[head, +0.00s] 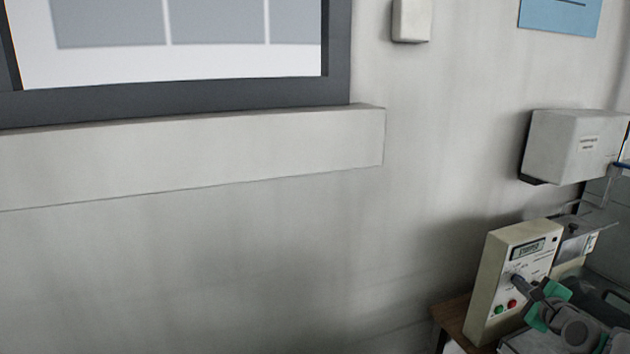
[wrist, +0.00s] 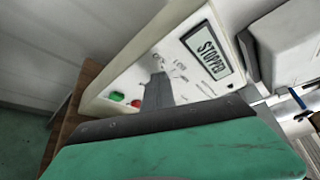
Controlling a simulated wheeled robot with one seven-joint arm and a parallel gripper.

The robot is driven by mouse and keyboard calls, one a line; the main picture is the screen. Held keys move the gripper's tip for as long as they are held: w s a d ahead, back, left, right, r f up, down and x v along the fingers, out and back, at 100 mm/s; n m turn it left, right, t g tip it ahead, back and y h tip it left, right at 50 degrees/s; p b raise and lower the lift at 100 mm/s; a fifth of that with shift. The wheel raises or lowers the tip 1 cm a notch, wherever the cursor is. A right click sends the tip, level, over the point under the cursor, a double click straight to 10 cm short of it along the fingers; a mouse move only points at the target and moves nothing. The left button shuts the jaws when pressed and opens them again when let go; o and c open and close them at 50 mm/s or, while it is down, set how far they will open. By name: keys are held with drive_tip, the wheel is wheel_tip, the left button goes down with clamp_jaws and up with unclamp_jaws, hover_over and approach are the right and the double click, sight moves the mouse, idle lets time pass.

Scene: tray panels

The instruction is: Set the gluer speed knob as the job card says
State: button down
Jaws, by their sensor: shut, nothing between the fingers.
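The cream control panel (head: 490,270) stands at the lower right in the head view. Its display (head: 528,250) reads STOPPED in the wrist view (wrist: 207,50). A green button (head: 499,310) and a red button (head: 512,303) sit low on its face. Small printed marks (wrist: 181,66) lie around the knob's place, too small to read surely. My gripper (head: 517,280) is shut and empty, its tips at the panel face; they also show in the wrist view (wrist: 158,82). The knob is hidden by the fingers, so its setting and any contact cannot be told. No job card is readable.
The panel stands on a brown wooden surface (head: 452,318). A white box (head: 562,146) is on the wall above right, and a blue sheet (head: 560,14) hangs higher. Metal equipment (head: 580,240) stands close behind the panel. The wall left of it is clear below the window ledge (head: 200,150).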

drive_tip(key=shift+d+r, duration=0.15)
drive_tip(key=shift+r, duration=0.05)
drive_tip(key=shift+s+a+r+p, duration=0.1)
drive_tip(key=shift+a+r+p, duration=0.1)
drive_tip(key=shift+a+p, duration=0.1)
drive_tip(key=s, duration=0.2)
drive_tip(key=s+d, duration=0.2)
drive_tip(key=s, duration=0.1)
drive_tip(key=shift+s, duration=0.3)
